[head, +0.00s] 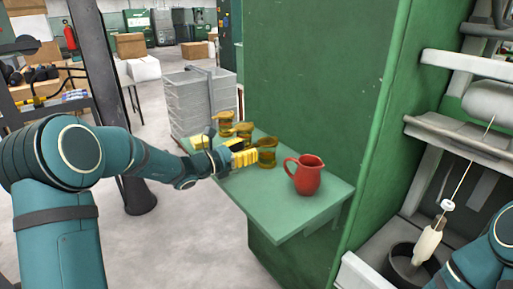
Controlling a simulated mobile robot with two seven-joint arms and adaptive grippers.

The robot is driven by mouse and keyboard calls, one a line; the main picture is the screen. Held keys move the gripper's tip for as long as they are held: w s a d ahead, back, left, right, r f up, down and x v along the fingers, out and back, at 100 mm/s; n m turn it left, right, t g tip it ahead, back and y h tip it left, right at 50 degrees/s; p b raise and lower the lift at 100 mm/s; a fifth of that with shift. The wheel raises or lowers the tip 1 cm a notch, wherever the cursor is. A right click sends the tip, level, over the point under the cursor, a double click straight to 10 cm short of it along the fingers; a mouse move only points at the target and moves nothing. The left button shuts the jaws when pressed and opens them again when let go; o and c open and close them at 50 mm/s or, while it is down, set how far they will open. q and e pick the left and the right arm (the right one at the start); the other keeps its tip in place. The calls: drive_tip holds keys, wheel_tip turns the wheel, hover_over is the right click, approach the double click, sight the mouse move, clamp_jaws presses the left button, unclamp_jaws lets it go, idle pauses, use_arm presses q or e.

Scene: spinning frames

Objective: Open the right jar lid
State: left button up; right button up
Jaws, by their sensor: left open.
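Several amber jars stand in a row on a green shelf (300,217). The right jar (268,157) is the nearest one, with an amber top (267,142). Behind it are a middle jar (244,129) and a far jar (225,122). My left gripper (241,151) has yellow fingers and is open just left of the right jar, close to its upper part. I cannot tell whether the fingers touch the jar. The gripper partly covers the middle jar.
A red jug (306,177) stands on the shelf right of the right jar. A tall green cabinet wall (310,85) rises behind the shelf. Grey stacked crates (187,100) and a dark post (98,70) stand to the left. Machinery (460,125) fills the right side.

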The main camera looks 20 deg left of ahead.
sight(253, 147)
use_arm(q)
drive_tip(key=shift+x, duration=1.95)
